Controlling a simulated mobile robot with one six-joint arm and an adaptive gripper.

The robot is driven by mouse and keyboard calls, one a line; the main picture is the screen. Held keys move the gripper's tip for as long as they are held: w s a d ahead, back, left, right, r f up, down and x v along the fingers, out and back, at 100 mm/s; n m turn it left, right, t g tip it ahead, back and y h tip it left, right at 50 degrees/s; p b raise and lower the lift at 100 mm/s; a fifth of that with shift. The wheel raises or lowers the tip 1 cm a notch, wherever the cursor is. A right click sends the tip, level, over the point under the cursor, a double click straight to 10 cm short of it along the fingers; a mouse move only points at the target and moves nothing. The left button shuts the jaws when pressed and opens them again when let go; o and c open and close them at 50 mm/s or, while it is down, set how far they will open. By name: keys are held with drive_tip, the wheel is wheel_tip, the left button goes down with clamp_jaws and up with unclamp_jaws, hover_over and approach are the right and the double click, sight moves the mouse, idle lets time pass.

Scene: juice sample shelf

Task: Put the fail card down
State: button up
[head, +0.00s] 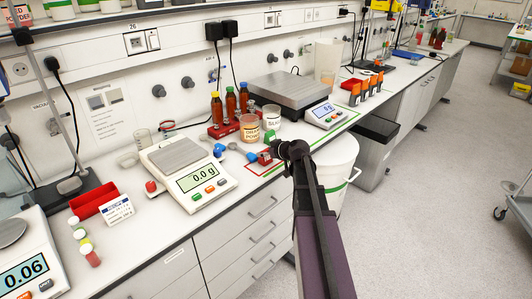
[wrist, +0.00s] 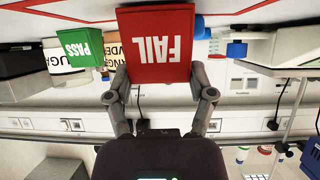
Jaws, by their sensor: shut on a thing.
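The fail card (wrist: 155,45) is a red block with white FAIL lettering, upside down in the wrist view. My gripper (wrist: 160,85) is shut on it, one finger on each side. In the head view the fail card (head: 265,158) shows as a small red shape beside my gripper (head: 280,152), over or on the bench near a red-outlined area (head: 250,168). I cannot tell whether it touches the bench. The green pass card (wrist: 88,47) stands apart from it; it also shows in the head view (head: 270,137).
A scale reading 0.0 g (head: 175,153) stands to the left, with blue-capped items (head: 236,147) between. Labelled tubs (head: 250,128), juice bottles (head: 230,105) and a larger scale (head: 290,90) stand behind. A white bin (head: 338,165) stands on the floor beside the bench.

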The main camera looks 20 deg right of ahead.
drive_tip(key=shift+f, duration=0.2)
drive_tip(key=o, duration=1)
drive_tip(key=shift+r, duration=0.25)
drive_tip(key=p+v, duration=0.6)
drive_tip(key=v, duration=0.6)
drive_tip(key=shift+a+f, duration=0.1)
drive_tip(key=s+a+f+g, duration=0.2)
drive_tip(key=a+f+g, duration=0.1)
drive_tip(key=a, duration=0.5)
drive_tip(key=s+a+f+g, duration=0.3)
drive_tip(key=a, duration=0.4)
drive_tip(key=shift+s+a+f+m+g+h, duration=0.65)
drive_tip(key=shift+s+a+g, duration=0.3)
drive_tip(key=shift+s+a, duration=0.85)
drive_tip(key=shift+s+a+f+m+g+h, duration=0.6)
drive_tip(key=shift+s+a+g, duration=0.3)
drive_tip(key=shift+s+a, duration=0.85)
drive_tip(key=shift+s+a+f+m+g+h, duration=0.6)
drive_tip(key=shift+s+a+g, duration=0.35)
drive_tip(key=shift+s+a, duration=0.85)
